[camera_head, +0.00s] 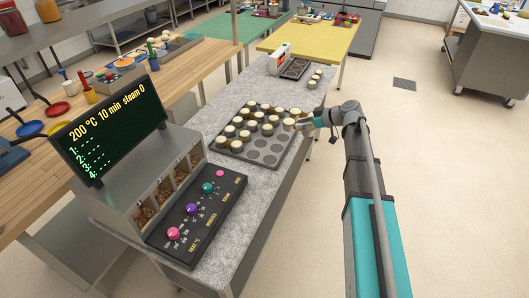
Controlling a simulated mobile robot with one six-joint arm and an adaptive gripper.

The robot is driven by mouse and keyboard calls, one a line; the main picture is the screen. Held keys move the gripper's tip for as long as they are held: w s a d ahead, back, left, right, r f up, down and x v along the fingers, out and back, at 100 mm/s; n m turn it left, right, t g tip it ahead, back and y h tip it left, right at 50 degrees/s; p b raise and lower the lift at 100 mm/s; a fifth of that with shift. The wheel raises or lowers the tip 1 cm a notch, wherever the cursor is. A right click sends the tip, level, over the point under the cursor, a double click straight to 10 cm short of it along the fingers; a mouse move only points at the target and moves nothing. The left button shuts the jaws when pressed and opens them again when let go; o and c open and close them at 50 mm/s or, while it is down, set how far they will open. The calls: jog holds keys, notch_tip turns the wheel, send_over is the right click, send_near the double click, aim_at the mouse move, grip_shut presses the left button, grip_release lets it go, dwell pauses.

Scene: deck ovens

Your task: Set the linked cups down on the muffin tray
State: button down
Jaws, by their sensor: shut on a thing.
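The dark muffin tray (247,158) lies on the grey speckled counter. Many of its wells hold pale-topped brown cups (245,135), while several wells on its near right side are empty. My gripper (301,124) reaches in from the right over the tray's right edge. It is shut on a pale-topped cup (289,124), taken to be one of the linked cups. Other cups sit close around it, so I cannot tell which are joined to it. I also cannot tell whether the held cup touches the tray.
A display (108,128), an open-fronted bin unit (165,192) and a knob panel (200,215) occupy the near end.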

dwell(0.4)
jog(key=a+f+b, duration=0.2)
jog(key=a+b, duration=0.1)
jog(key=a, duration=0.1)
jog(key=a+f+b, duration=0.2)
jog(key=a+f, duration=0.1)
jog(key=a, duration=0.1)
jog(key=s+a+f+b, duration=0.1)
jog(key=a+f+b, duration=0.2)
jog(key=a, duration=0.1)
jog(key=shift+a+f+b, duration=0.2)
jog(key=shift+f+b, duration=0.05)
jog(key=shift+b, duration=0.05)
jog(key=shift+a+f, duration=0.25)
jog(key=shift+a, duration=0.05)
jog(key=shift+a+f+b, duration=0.5)
jog(key=shift+f+b, duration=0.2)
jog(key=shift+b, duration=0.25)
jog(key=shift+d+f+b, duration=0.1)
jog(key=shift+f+b, duration=1.2)
